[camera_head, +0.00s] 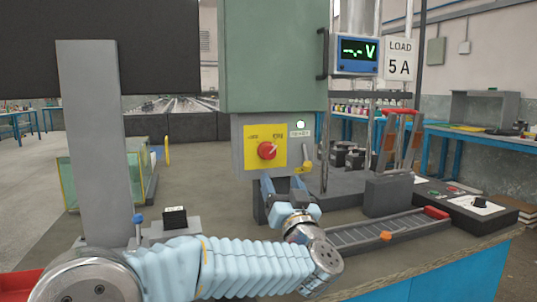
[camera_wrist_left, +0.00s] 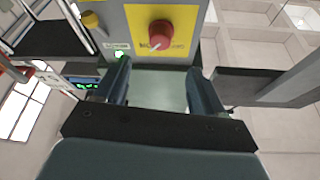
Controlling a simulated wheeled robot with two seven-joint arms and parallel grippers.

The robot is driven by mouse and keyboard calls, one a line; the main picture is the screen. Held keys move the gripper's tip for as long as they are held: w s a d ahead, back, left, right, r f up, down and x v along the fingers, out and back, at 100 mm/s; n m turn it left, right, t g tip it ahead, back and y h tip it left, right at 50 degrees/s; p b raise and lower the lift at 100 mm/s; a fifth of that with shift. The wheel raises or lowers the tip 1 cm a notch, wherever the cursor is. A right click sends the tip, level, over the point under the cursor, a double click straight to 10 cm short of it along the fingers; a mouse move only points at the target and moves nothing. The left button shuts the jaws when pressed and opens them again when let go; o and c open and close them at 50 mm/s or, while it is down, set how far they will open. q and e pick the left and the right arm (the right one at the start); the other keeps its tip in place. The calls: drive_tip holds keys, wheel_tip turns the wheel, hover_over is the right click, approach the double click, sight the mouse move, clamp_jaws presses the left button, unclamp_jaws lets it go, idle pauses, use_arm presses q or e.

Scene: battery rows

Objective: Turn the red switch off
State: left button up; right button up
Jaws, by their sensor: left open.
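The red switch (camera_head: 267,150) is a round rotary knob on a yellow plate (camera_head: 280,159), on the front of a grey box (camera_head: 238,150) under a green cabinet. Its pale pointer mark is aimed toward the upper right label. In the left wrist view the knob (camera_wrist_left: 160,34) shows beyond the fingers, near the top. My left gripper (camera_head: 283,188) is open and empty, just below the yellow plate, its fingers pointing at the box. In the left wrist view its two fingers (camera_wrist_left: 157,85) stand apart with nothing between them. The knob is not between them. My right gripper is not in view.
A small yellow part (camera_head: 304,168) sticks out of the box to the right of the plate. The green cabinet (camera_head: 272,57) is above. A grey post (camera_head: 95,140) stands at left. A ridged grey track (camera_head: 385,232) lies on the table at right, beside a black control box (camera_head: 475,208).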

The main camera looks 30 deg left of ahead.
sight(270, 155)
use_arm(q)
drive_tip(key=p+x, duration=0.1)
drive_tip(key=x, duration=1)
drive_tip(key=shift+w+a+r+p, duration=0.1)
drive_tip(key=shift+a+p, duration=0.05)
drive_tip(key=shift+p, duration=0.25)
drive_tip(key=c, duration=1.1)
drive_tip(key=shift+o, duration=0.2)
